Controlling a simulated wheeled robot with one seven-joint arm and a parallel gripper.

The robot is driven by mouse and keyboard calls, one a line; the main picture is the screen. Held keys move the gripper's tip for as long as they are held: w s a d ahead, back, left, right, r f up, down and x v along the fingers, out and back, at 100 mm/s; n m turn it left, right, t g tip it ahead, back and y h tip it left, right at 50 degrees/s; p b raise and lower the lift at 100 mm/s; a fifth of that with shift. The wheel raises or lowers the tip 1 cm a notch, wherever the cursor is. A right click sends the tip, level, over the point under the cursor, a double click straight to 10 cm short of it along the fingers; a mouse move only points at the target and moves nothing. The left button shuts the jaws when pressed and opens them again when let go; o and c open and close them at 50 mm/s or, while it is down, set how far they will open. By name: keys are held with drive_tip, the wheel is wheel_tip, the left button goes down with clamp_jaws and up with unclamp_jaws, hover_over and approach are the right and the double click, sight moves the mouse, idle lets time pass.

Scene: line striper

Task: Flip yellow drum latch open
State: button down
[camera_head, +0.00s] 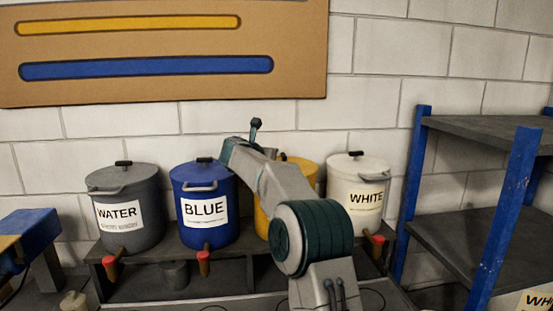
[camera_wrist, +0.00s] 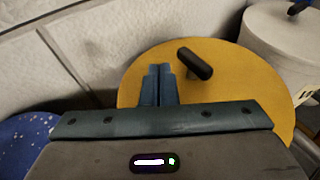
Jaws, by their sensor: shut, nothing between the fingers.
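The yellow drum (camera_head: 299,170) stands between the blue and white drums, mostly hidden behind my arm in the head view. In the head view my gripper is hidden behind my arm.
The blue drum (camera_head: 200,229) is left of the yellow one, the white drum (camera_head: 346,206) right, the grey water drum (camera_head: 139,233) far left. All stand on a low dark bench with red-handled taps. A white block wall is behind. A blue-posted shelf (camera_head: 455,228) stands at right.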

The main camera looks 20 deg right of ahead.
drive_tip(key=shift+d+f, duration=0.15)
drive_tip(key=shift+d, duration=0.45)
drive_tip(key=shift+d+f, duration=0.15)
drive_tip(key=shift+d, duration=0.45)
drive_tip(key=shift+s+r, duration=0.1)
drive_tip(key=shift+s, duration=0.1)
drive_tip(key=shift+a, duration=0.45)
drive_tip(key=a+r, duration=0.1)
drive_tip(key=a, duration=0.3)
drive_tip(key=w+a, duration=0.1)
drive_tip(key=a, duration=0.3)
drive_tip(key=w+a+r, duration=0.1)
drive_tip(key=a, duration=0.3)
drive_tip(key=shift+r, duration=0.3)
drive_tip(key=shift+a+r, duration=0.15)
drive_tip(key=shift+a, duration=0.25)
